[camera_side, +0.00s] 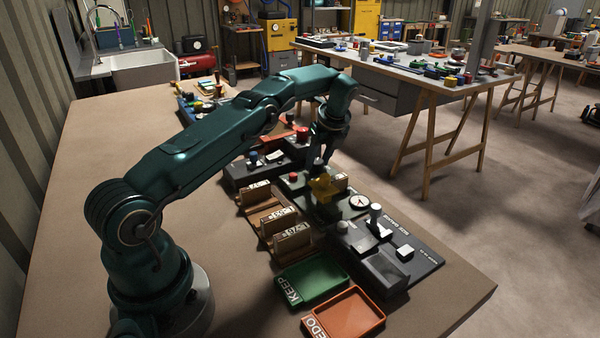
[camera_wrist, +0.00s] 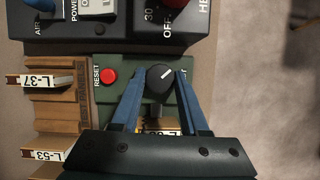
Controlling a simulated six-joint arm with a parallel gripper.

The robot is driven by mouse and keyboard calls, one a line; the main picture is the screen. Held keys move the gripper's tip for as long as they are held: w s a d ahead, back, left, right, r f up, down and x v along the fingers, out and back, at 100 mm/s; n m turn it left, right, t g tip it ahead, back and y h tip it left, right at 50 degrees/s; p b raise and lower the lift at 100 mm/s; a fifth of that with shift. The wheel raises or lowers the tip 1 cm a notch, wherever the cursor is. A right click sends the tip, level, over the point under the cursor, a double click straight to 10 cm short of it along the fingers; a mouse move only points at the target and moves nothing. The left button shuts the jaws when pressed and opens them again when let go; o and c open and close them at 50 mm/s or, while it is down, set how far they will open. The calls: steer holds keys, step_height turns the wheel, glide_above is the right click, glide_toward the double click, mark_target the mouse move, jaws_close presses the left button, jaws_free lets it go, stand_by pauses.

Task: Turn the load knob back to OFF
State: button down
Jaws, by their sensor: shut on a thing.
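The black round knob (camera_wrist: 160,77) with a white pointer line sits on the green panel (camera_wrist: 106,97) in the wrist view. Its pointer slants up and to the right. My gripper (camera_wrist: 159,75) has its two blue fingers on either side of the knob, shut on it. In the side view my gripper (camera_side: 322,165) reaches down over the green panel, and the knob is hard to make out there. Any marks around the knob are too small or hidden to read. A red RESET button (camera_wrist: 108,76) is left of the knob.
A dark unit (camera_wrist: 120,45) with POWER and OFF lettering lies just above the green panel in the wrist view. A wooden rack (camera_side: 268,220) with labelled pieces, a green KEEP tray (camera_side: 345,285), an orange tray (camera_side: 377,326) and a gauge board (camera_side: 425,255) stand close by.

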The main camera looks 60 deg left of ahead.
mark_target(317, 161)
steer(key=shift+c, duration=2.1)
jaws_free()
steer(key=shift+v, duration=2.55)
